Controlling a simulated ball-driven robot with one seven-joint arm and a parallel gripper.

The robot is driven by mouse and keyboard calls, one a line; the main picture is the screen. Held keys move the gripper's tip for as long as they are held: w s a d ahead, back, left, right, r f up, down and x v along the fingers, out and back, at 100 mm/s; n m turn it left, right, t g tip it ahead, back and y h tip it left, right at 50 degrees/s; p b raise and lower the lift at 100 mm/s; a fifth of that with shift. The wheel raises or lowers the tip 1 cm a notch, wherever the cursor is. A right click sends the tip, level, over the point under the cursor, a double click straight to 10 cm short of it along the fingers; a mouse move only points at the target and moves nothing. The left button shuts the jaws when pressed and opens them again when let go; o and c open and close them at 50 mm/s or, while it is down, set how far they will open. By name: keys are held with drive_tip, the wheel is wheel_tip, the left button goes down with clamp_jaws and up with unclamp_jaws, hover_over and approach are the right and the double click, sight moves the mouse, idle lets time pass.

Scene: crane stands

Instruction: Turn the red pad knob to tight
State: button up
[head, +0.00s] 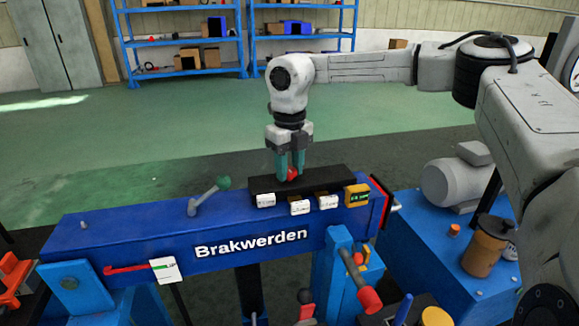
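The red pad knob (292,174) sits on the black block on top of the blue beam. My gripper (290,170) points straight down over it, with one teal finger on each side of the knob. The fingers hide part of the knob. I cannot tell whether the fingertips touch it or stand slightly apart from it. White labels (299,207) hang along the front of the black block (330,180), but their writing is too small to read.
A lever with a green ball (223,183) stands left of the block on the blue beam (130,237). A yellow-framed display (357,196) is at the block's right end. A red-ended handle (369,298) sticks out below. A grey motor (453,183) stands right.

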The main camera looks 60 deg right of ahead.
sight(290, 170)
drive_tip(key=o, duration=0.4)
drive_tip(key=shift+o, duration=0.2)
wheel_tip(290, 170, up, 11)
idle(0.3)
drive_tip(key=shift+f, duration=0.15)
idle(0.5)
